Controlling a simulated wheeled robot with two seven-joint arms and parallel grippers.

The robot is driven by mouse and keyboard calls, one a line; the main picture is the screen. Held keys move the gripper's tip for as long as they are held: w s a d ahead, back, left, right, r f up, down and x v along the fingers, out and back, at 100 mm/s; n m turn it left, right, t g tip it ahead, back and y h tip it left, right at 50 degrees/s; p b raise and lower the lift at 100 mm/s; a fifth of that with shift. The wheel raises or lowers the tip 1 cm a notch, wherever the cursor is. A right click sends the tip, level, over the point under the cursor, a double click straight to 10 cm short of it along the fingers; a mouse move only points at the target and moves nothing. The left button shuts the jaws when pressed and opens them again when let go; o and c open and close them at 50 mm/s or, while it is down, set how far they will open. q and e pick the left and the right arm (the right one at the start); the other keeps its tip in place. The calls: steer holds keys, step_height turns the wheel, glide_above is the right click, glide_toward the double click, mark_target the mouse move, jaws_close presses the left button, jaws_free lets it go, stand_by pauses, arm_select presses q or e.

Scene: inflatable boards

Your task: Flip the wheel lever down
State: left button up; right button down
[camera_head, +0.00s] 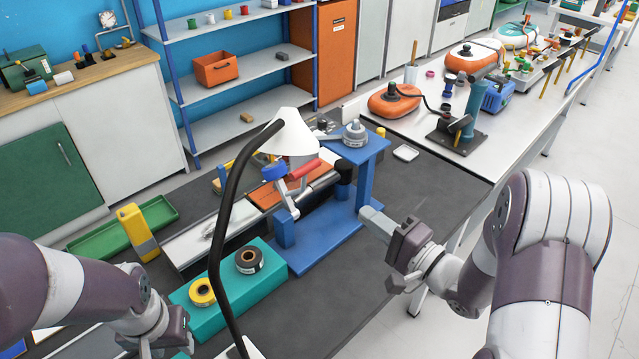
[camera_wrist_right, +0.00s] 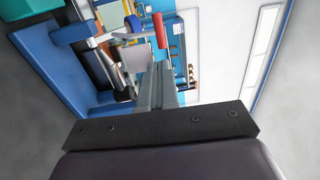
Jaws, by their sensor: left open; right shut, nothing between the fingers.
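A blue stand (camera_head: 322,238) sits on the dark bench top. Beside its upright is a lever with a red handle (camera_head: 304,169) and a blue wheel-like part (camera_head: 275,170); the lamp shade partly hides it. In the right wrist view the red handle (camera_wrist_right: 159,30) sticks out past the fingers, beside the blue part (camera_wrist_right: 133,24). My right gripper (camera_head: 366,214) is shut and empty, just right of the blue stand, apart from the red handle. My left gripper (camera_head: 172,345) is at the bottom left, cut off by the frame edge, its fingers not clearly visible.
A lamp with a white shade (camera_head: 290,133) and black arm (camera_head: 222,230) stands in front of the stand. A teal block (camera_head: 225,300) holds a yellow roll (camera_head: 202,292) and a dark roll (camera_head: 249,261). A yellow device (camera_head: 138,232) is left. Bare bench lies front right.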

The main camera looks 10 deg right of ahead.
mark_target(309, 172)
steer(key=shift+w, duration=0.1)
steer(key=p+x, duration=0.2)
steer(key=x, duration=1.2)
